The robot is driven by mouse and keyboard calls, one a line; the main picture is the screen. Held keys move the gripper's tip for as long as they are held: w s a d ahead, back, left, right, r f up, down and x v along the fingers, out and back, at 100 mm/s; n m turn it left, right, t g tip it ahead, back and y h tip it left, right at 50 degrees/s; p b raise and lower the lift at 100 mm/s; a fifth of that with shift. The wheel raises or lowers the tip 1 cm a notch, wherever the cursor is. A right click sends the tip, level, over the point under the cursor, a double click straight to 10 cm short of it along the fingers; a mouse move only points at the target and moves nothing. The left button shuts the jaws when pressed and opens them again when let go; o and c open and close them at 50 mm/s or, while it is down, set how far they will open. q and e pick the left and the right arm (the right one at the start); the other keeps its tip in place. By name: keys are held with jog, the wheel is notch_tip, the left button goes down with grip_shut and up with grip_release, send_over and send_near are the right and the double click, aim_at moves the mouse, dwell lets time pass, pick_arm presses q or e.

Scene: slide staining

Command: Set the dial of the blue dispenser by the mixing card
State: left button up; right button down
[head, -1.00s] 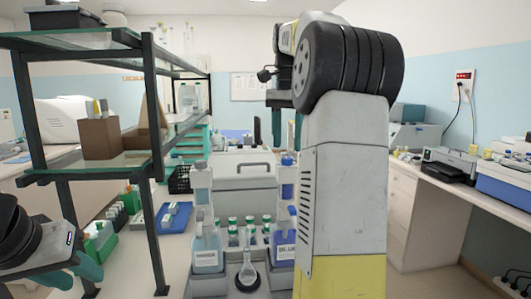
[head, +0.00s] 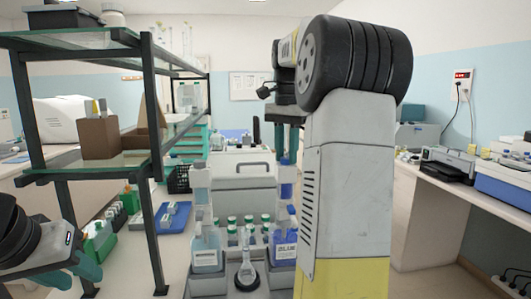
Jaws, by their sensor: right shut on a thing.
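The blue dispenser (head: 285,243) stands upright on the bench in the middle, with a "BLUE" label and a tall clear column with blue parts. My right arm hides its right side. My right gripper (head: 285,150) points down onto the top of this column, its teal fingers on either side, shut on what appears to be the dial. The dial's marks are too small to read. My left gripper (head: 88,270) is at the lower left, away from the dispenser; its opening cannot be made out. I cannot make out a mixing card for certain.
A similar dispenser (head: 206,250) stands left of the blue one, with a round-ended device (head: 247,276) between them. Several green-capped bottles (head: 248,229) stand behind. A dark-framed shelf (head: 155,180) rises at left, near a blue tray (head: 173,217).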

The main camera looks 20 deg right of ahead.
aim_at(286, 157)
jog(key=shift+n, duration=0.3)
jog(key=n, duration=0.4)
jog(key=shift+n, duration=2)
jog(key=c, duration=1.1)
grip_release()
notch_tip(286, 157, up, 8)
jog(key=shift+f, duration=0.1)
